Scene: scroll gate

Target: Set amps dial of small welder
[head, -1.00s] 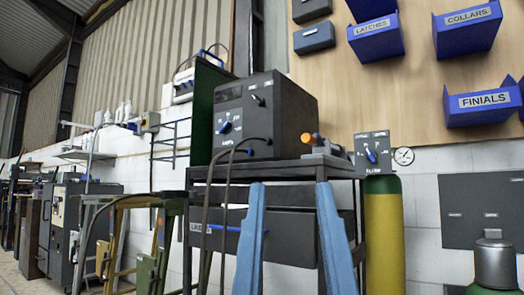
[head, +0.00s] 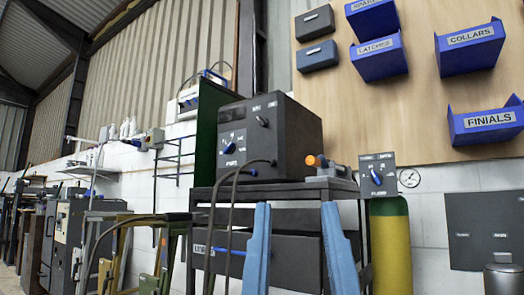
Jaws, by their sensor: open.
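A dark box-shaped welder (head: 292,130) stands on a dark metal bench (head: 305,192) in the middle of the head view. Its front has a blue-pointer dial (head: 229,147) with small marks around it, and a second knob (head: 262,121) higher up to the right. The labels are too small to read surely. Cables (head: 213,205) run from its lower front down past the bench. My gripper (head: 296,206) shows as two light blue fingers in the lower middle. They are wide apart with nothing between them, lower in the picture than the welder and apart from its dials.
A grey panel with a blue-pointer knob (head: 377,177) stands right of the bench, above a green and yellow cylinder (head: 391,245). An orange-tipped tool (head: 316,161) lies on the bench top. Blue bins (head: 486,120) hang on the board. A yellow stand (head: 110,262) is at lower left.

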